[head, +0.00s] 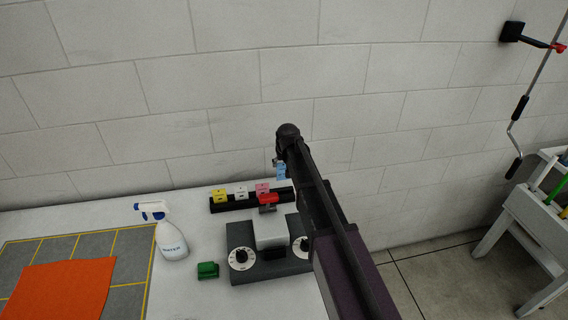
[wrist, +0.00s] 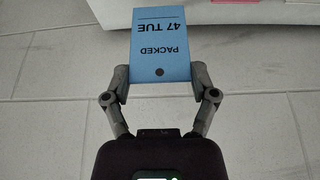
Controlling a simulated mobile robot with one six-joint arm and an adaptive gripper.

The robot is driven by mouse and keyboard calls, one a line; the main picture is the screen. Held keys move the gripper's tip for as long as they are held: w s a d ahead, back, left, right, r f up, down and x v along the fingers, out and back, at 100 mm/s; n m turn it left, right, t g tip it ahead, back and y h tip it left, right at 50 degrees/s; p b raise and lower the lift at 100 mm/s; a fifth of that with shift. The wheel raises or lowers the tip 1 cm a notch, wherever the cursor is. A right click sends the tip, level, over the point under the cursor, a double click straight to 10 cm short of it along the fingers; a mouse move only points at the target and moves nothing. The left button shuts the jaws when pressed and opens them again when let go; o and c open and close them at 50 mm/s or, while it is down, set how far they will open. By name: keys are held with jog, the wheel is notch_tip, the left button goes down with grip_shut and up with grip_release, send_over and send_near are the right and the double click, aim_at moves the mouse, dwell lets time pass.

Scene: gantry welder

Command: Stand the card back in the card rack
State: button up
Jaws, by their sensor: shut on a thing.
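A blue card (wrist: 160,40) printed "47 TUE PACKED" is in the wrist view, its lettering upside down there. My gripper (wrist: 160,80) is shut on its lower part, one finger at each side edge. In the head view the blue card (head: 281,172) shows above the right end of the black card rack (head: 228,207). The rack holds a yellow card, a white card and a pink card (head: 262,188), all upright. My arm hides the rack's right end, so I cannot tell whether the blue card touches it.
A dark unit with dials (head: 241,260) and a red part (head: 268,198) stand in front of the rack. A green block (head: 207,270), a spray bottle (head: 172,241) and an orange cloth (head: 65,290) lie to the left. The wall is close behind.

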jog(key=shift+f, duration=0.2)
jog(key=shift+f+b, duration=4.05)
jog(key=shift+b, duration=0.25)
jog(key=o, duration=1.1)
jog(key=shift+c, duration=0.2)
jog(key=s+d, duration=0.3)
jog(key=s, duration=0.2)
jog(key=s+d+g, duration=0.1)
jog(key=s+d, duration=0.3)
jog(key=s, duration=0.1)
jog(key=s+d+f+m+g, duration=0.1)
jog(key=s+d, duration=0.2)
jog(key=s, duration=0.2)
jog(key=shift+s+d+f+h, duration=0.1)
jog(key=shift+d+h, duration=0.1)
jog(key=shift+h, duration=0.2)
jog(key=s+d, duration=0.2)
jog(key=s, duration=0.3)
jog(key=s+d+g, duration=0.1)
jog(key=s+d, duration=0.1)
jog(key=s, duration=0.3)
jog(key=s+d+m+g, duration=0.1)
jog(key=s+d, duration=0.2)
jog(key=s, duration=0.2)
jog(key=shift+s+f, duration=0.2)
jog(key=shift+s, duration=0.05)
